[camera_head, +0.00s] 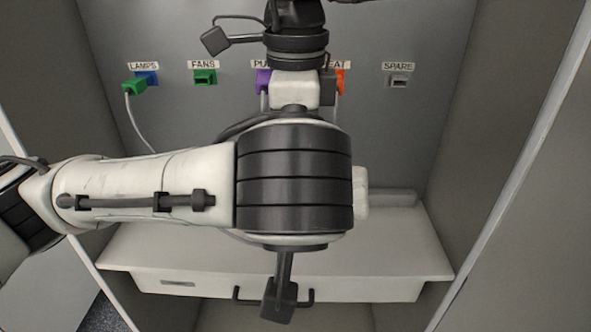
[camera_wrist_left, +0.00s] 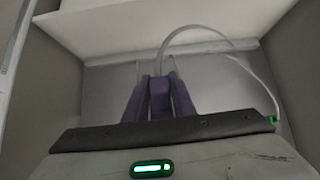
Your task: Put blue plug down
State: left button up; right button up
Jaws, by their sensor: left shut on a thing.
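My left gripper (camera_wrist_left: 160,82) shows in the left wrist view, shut on the blue plug. A pale cable arches from near the fingertips to the right. In the head view my left arm crosses the middle and its wrist rises past the top edge; the gripper's fingers and the held plug cannot be seen there. My right gripper is not in view.
The back panel has a blue LAMPS socket (camera_head: 150,77) with a cabled green plug (camera_head: 134,87) at it, a green FANS socket (camera_head: 205,77), purple (camera_head: 263,80) and orange (camera_head: 341,82) parts partly hidden, and a grey SPARE socket (camera_head: 399,80). The white shelf (camera_head: 400,245) is mostly clear.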

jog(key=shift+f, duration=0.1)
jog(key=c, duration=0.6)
pick_arm(q)
jog(key=o, duration=0.4)
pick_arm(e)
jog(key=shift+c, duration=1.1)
pick_arm(q)
jog(key=o, duration=0.5)
